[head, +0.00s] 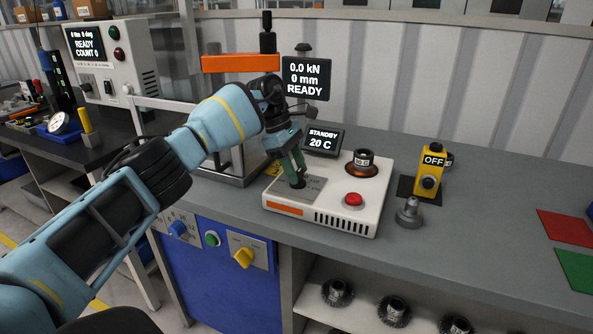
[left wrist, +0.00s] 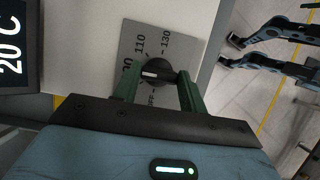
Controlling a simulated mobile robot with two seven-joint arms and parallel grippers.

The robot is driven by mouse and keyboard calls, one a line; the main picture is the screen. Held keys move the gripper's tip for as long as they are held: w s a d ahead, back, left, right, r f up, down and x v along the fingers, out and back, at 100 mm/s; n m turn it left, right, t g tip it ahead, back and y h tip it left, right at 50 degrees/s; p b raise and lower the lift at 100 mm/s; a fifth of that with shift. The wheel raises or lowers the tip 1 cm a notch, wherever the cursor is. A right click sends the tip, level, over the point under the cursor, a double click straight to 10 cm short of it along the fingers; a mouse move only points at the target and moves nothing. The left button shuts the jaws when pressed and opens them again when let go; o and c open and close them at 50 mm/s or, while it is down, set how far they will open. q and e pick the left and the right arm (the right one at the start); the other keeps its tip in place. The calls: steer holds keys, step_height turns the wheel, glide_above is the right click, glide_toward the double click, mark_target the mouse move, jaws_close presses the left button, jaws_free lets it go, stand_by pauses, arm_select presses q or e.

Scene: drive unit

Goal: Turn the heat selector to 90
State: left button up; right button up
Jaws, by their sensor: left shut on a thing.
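The heat selector (left wrist: 157,72) is a round black knob with a white mark on a grey scale plate (left wrist: 130,32). In the left wrist view, 110 and 130 are readable; the other labels are partly hidden by my gripper. The mark points towards the left of that picture, but I cannot tell its exact setting. My left gripper (head: 297,180) has its green fingers shut on the knob, one on each side. The plate is on the white heater unit (head: 345,222). Its display (head: 323,141) reads STANDBY 20 C. My right gripper is not in view.
A red button (head: 353,200) and a dark round fitting (head: 363,161) are on the heater's top. An orange-beamed press (head: 240,63) stands behind my gripper. A yellow OFF switch post (head: 431,170) stands to the right.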

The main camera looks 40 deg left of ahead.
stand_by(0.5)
arm_select(q)
steer(key=o, duration=1)
steer(key=shift+r, duration=0.1)
steer(key=shift+v, duration=3.8)
